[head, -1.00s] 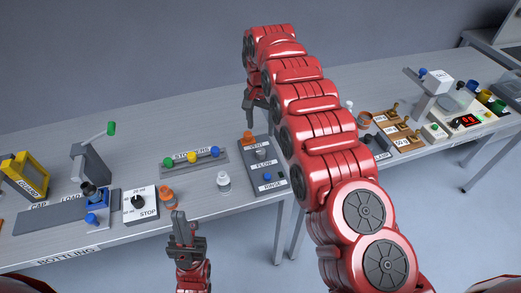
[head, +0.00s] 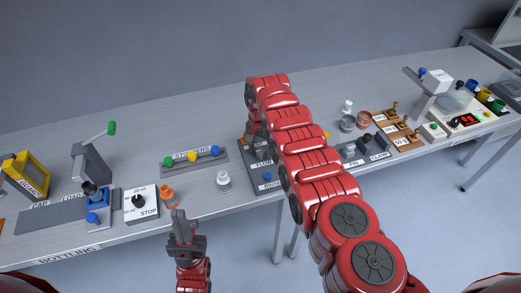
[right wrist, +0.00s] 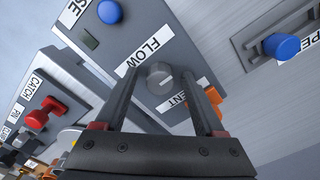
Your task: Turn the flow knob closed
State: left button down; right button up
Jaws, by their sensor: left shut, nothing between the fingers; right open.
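The flow knob (right wrist: 158,75) is a round grey knob with a lighter mark line, beside the FLOW label on a grey panel (right wrist: 182,50). In the right wrist view my right gripper (right wrist: 162,78) is open, its two fingers on either side of the knob. I cannot tell whether they touch it. In the head view the panel (head: 272,187) shows partly. My right arm hides the knob and most of the right gripper there. My left gripper (head: 178,218) is shut and empty, in front of the table's near edge.
The panel also carries a blue RINSE knob (right wrist: 109,11) and an orange VENT part (right wrist: 212,96) close to the right finger.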

grip_shut()
